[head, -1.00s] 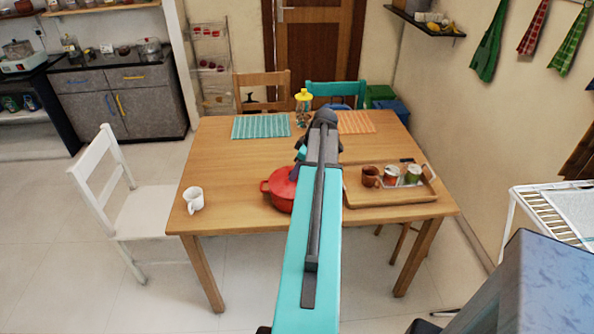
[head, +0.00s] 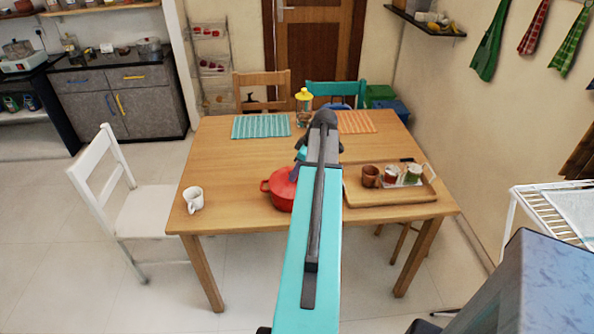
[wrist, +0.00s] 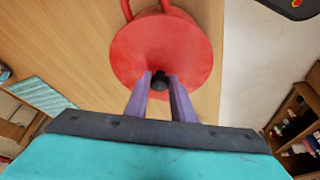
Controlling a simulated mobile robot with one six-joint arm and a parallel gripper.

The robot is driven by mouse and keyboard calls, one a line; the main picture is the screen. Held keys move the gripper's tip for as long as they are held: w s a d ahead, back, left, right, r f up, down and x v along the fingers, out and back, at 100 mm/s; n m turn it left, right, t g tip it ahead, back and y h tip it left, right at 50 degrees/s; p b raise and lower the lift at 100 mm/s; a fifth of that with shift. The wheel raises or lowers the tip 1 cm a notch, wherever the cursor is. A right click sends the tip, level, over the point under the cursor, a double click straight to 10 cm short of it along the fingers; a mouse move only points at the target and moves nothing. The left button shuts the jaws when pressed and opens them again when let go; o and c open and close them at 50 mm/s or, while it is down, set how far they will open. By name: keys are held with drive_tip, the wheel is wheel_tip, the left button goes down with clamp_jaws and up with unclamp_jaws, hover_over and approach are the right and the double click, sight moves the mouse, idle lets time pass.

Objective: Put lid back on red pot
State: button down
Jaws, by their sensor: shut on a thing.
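The red pot (head: 281,195) stands near the front edge of the wooden table, partly hidden behind my arm in the head view. In the wrist view the round red lid (wrist: 140,50) fills the upper middle, and red handles of the pot (wrist: 127,10) show past its far edge. My gripper (wrist: 160,83) is shut on the lid's black knob. The lid lies over the pot, but I cannot tell whether it rests fully on the rim.
A wooden tray (head: 397,198) with a brown mug and tins is right of the pot. A white mug (head: 193,199) stands at the table's left. A yellow-topped dispenser (head: 304,100) stands at the back between placemats. The table's left middle is clear.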

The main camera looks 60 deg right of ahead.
idle(0.8)
drive_tip(key=c, duration=0.9)
unclamp_jaws()
drive_tip(key=shift+c, duration=0.2)
drive_tip(key=shift+s+r, duration=0.1)
drive_tip(key=shift+r+p, duration=1.7)
drive_tip(key=shift+r, duration=1.7)
drive_tip(key=shift+c, duration=0.4)
clamp_jaws()
drive_tip(key=shift+f+b, duration=1.4)
drive_tip(key=shift+f, duration=1)
